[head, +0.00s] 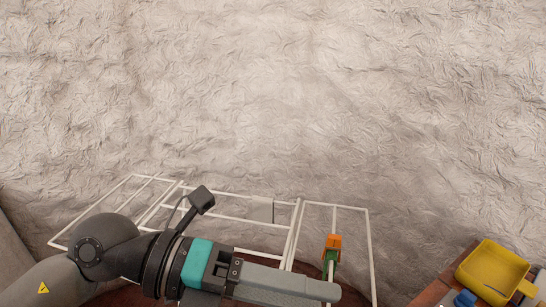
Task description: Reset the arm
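My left arm comes in from the lower left, and its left gripper (335,290) points right across the bottom of the head view. It has a teal band behind grey fingers. The fingers overlap from this angle and run to the lower edge, so I cannot tell whether they are open or shut. No object shows clearly between them. My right gripper is out of view.
A white wire rack (298,225) stands behind and around my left gripper. An orange and green item (333,244) is at the rack's right section, close to the fingertips. A yellow container (492,272) and a blue item (465,298) are at lower right. A rough pale wall (270,90) fills the back.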

